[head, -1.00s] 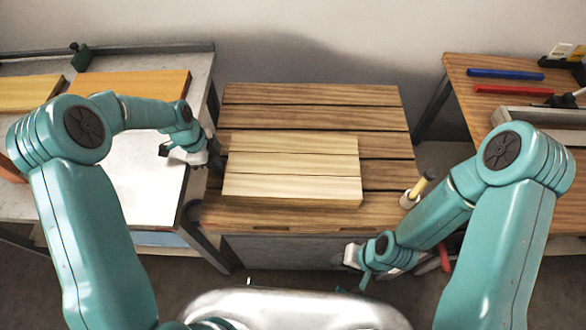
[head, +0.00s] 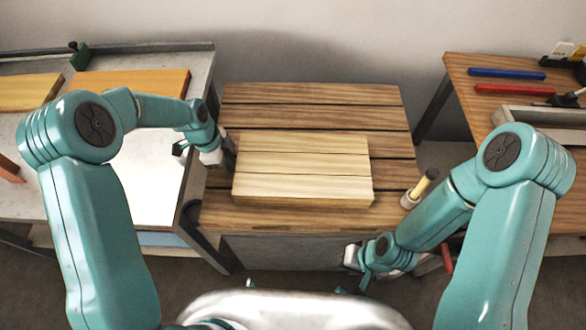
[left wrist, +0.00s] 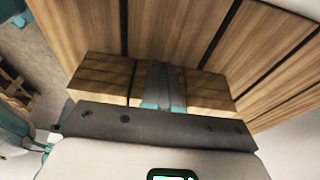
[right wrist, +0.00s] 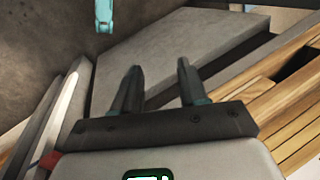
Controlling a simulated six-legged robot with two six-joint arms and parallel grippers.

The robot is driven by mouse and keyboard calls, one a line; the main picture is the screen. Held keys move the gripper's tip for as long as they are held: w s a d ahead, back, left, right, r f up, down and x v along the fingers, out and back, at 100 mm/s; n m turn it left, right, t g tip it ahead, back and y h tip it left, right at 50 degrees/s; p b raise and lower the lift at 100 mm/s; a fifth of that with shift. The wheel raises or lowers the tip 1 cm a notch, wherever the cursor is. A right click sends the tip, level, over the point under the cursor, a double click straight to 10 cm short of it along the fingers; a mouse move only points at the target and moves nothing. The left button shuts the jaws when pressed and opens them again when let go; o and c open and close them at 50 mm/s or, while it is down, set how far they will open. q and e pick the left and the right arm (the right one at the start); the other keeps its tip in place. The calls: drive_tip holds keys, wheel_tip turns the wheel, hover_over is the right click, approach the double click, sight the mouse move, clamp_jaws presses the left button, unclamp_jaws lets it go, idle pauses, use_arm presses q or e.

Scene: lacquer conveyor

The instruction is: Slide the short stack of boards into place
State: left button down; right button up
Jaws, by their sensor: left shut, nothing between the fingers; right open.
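The short stack of pale boards (head: 303,170) lies flat on the slatted wooden table (head: 310,95), near its front half. My left gripper (head: 231,152) is shut and empty at the stack's left side, its fingertips against or very close to that side. In the left wrist view the shut fingers (left wrist: 165,85) are in front of the boards (left wrist: 103,80), hiding their middle; contact itself is hard to tell. My right gripper (right wrist: 158,85) is open and empty, low in front of the table's right part. In the head view its fingers are mostly hidden.
A grey bench (head: 150,190) with orange boards (head: 135,82) stands at the left. A wooden bench (head: 465,95) with blue and red bars (head: 505,74) stands at the right. A yellow-handled tool (head: 425,185) is by the table's right edge. The table's back slats are clear.

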sight(248, 162)
use_arm(q)
drive_tip(key=shift+w+d+b, duration=0.2)
drive_tip(key=shift+d+b, duration=0.65)
drive_tip(key=shift+d, duration=3)
drive_tip(key=shift+a, duration=1.05)
drive_tip(key=shift+d+p+v, duration=0.25)
drive_tip(key=shift+p+v, duration=0.25)
drive_tip(key=shift+v, duration=0.5)
drive_tip(key=shift+d+p+v, duration=0.25)
drive_tip(key=shift+p+v, duration=0.2)
drive_tip(key=shift+v, duration=0.5)
drive_tip(key=shift+d+p+v, duration=0.2)
drive_tip(key=shift+p+v, duration=0.3)
drive_tip(key=shift+v, duration=0.5)
drive_tip(key=shift+r, duration=0.15)
